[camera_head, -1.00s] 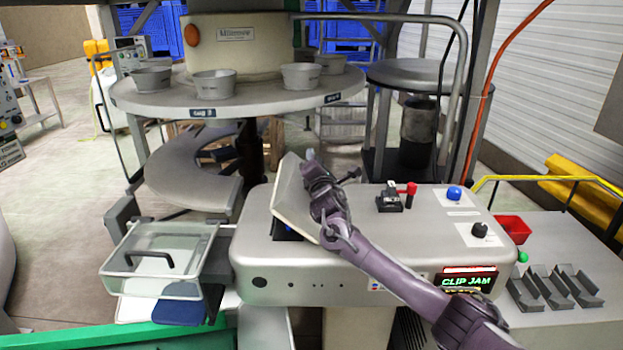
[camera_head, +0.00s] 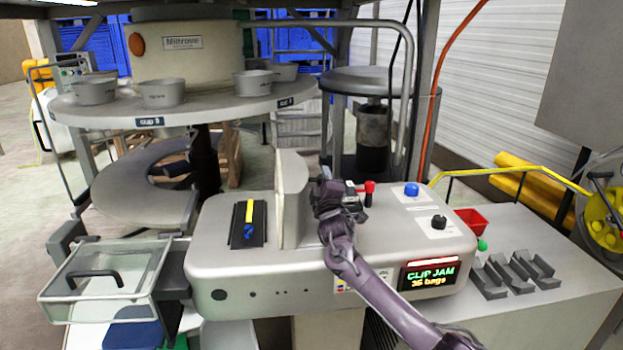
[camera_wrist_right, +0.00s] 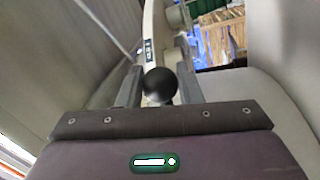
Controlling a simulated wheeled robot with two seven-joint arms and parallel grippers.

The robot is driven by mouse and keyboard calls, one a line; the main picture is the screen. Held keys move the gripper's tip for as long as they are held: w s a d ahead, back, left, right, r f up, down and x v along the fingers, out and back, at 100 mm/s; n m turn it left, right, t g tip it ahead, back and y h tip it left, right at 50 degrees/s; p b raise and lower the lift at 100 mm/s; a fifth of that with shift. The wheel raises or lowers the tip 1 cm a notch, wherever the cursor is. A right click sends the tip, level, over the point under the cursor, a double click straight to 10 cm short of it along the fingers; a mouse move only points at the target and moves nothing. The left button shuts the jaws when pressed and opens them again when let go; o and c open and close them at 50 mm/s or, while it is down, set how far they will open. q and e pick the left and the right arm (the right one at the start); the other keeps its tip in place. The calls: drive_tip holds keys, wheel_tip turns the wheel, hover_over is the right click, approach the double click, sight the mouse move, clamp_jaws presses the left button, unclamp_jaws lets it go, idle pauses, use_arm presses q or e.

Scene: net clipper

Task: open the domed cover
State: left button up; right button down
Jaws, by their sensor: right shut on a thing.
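The domed cover (camera_head: 292,200) is a pale grey panel on top of the clipper machine (camera_head: 330,262). In the head view it stands about upright, swung up off a dark recess (camera_head: 260,224) that holds a yellow strip (camera_head: 249,211) and a blue piece (camera_head: 249,232). My right gripper (camera_head: 323,190) is on the right side of the cover. In the right wrist view it is shut on a black ball knob (camera_wrist_right: 160,84), which sits between its two fingers. The fingertips are partly hidden in the head view. My left gripper is not in view.
A red lever (camera_head: 369,188), a blue button (camera_head: 411,189) and a black knob (camera_head: 439,222) stand right of the cover. A clear-lidded box (camera_head: 105,280) is at left. A round table (camera_head: 190,110) with cups is behind.

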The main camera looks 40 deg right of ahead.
drive_tip(key=shift+s+d+f+m+b, duration=0.3)
drive_tip(key=shift+d+f+m, duration=0.15)
drive_tip(key=shift+f+m, duration=0.25)
drive_tip(key=shift+s+d+f+m+b, duration=0.25)
drive_tip(key=shift+d+f+m, duration=0.15)
drive_tip(key=shift+f+m, duration=0.3)
drive_tip(key=shift+f, duration=0.1)
drive_tip(key=c, duration=1.1)
unclamp_jaws()
drive_tip(key=shift+o, duration=0.2)
drive_tip(key=shift+r, duration=0.2)
